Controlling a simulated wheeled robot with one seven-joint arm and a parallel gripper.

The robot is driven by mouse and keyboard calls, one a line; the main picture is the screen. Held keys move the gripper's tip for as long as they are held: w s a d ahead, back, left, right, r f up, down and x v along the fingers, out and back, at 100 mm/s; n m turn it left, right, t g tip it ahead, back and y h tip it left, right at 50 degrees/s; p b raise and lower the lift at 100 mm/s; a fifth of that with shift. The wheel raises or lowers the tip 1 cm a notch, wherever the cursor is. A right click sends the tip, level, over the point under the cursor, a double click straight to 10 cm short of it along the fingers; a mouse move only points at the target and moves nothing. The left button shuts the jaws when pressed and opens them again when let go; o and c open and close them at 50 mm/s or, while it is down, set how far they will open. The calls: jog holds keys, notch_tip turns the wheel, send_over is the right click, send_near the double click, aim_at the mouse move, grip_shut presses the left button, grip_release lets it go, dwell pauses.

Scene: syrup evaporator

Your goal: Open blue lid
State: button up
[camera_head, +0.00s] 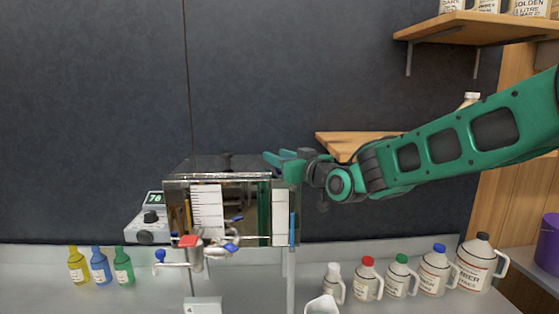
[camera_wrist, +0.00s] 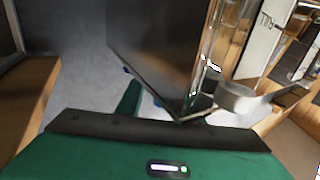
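A jug with a blue cap (camera_head: 439,248) stands upright in the row of jugs at the lower right of the head view, apart from my gripper. No other clear blue lid shows. The evaporator, a shiny metal box (camera_head: 230,180) with a dark top, stands at the centre. My gripper (camera_head: 280,164) is at the box's upper right corner, its green fingers pointing left. In the wrist view the dark box wall (camera_wrist: 155,45) fills the middle, with one green finger (camera_wrist: 130,98) below it. The finger gap and any contact are unclear.
Valves with blue handles (camera_head: 232,247) and a red-topped cylinder (camera_head: 190,241) are at the box's front. Small bottles (camera_head: 99,267) stand at the left. Wooden shelves (camera_head: 470,28) are on the right. The counter's left front is clear.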

jog(key=v, duration=1)
jog(key=shift+s+d, duration=0.25)
jog(key=shift+s, duration=0.05)
